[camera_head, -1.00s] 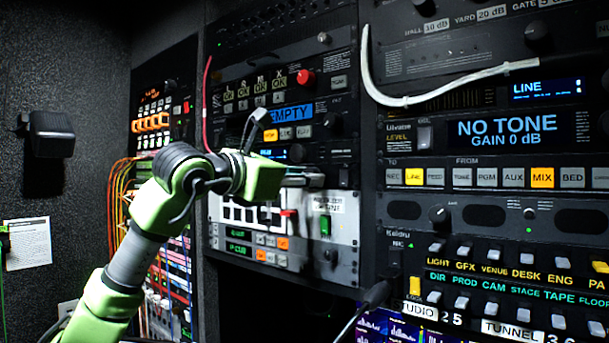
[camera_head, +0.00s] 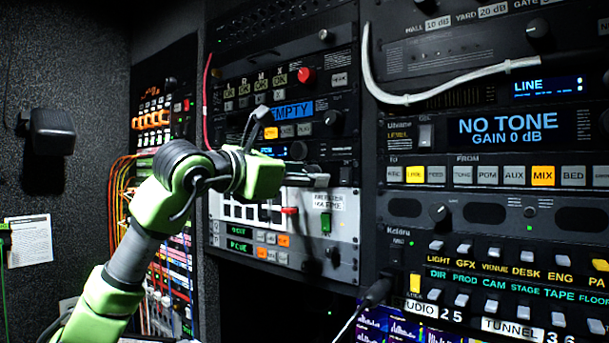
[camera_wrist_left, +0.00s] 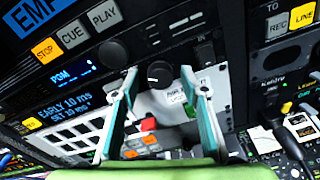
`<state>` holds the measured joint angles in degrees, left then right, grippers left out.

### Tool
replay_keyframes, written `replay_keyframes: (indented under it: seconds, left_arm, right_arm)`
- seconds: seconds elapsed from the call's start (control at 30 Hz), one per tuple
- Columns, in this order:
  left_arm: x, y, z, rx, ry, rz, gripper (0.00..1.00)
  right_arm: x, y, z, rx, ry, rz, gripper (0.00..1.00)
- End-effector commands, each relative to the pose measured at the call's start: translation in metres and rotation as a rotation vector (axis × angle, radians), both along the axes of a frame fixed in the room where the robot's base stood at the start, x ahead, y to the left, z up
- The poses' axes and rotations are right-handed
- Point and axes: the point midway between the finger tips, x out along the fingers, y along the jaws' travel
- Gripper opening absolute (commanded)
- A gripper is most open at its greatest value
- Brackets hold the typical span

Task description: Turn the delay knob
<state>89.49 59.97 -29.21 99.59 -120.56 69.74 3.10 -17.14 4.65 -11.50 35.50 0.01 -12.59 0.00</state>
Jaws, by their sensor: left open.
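A dark round knob (camera_wrist_left: 159,73) with a pale pointer mark sits right of the display reading EARLY 10 ms, SET 10 ms (camera_wrist_left: 68,108) in the left wrist view. I take it as the delay knob; no name label for it is readable. My left gripper (camera_wrist_left: 158,82) is open, its two fingers appearing on either side of this knob. I cannot tell if they touch it. In the head view my left gripper (camera_head: 312,180) reaches in front of the middle rack, and its hand hides the EARLY display. My right gripper is out of view.
Another knob (camera_wrist_left: 112,53) stands close to the left finger, beside the PGM display (camera_wrist_left: 72,74). Above are the EMPTY display (camera_head: 292,112) and its larger knob (camera_head: 333,122). Below is a pale panel (camera_head: 345,222). A white cable (camera_head: 440,92) hangs across the right rack.

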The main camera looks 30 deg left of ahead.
Motion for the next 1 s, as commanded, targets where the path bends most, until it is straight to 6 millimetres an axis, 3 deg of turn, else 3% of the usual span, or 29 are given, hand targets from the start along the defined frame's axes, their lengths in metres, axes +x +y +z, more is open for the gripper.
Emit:
replay_keyframes:
  seconds: [0.17, 0.63, 0.8, 1.0]
  left_arm:
    - [-0.013, 0.002, 0.001, 0.0, -0.001, 0.001, 0.41]
    - [-0.104, 0.011, 0.003, 0.001, 0.0, 0.003, 0.41]
    - [-0.118, 0.012, 0.004, 0.0, 0.0, 0.001, 0.41]
    - [-0.12, 0.012, 0.004, 0.0, 0.0, 0.0, 0.41]
  right_arm:
    - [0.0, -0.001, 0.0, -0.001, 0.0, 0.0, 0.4]
    - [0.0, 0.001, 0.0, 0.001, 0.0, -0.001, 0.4]
    - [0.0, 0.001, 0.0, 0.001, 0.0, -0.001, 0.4]
    - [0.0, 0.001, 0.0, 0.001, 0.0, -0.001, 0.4]
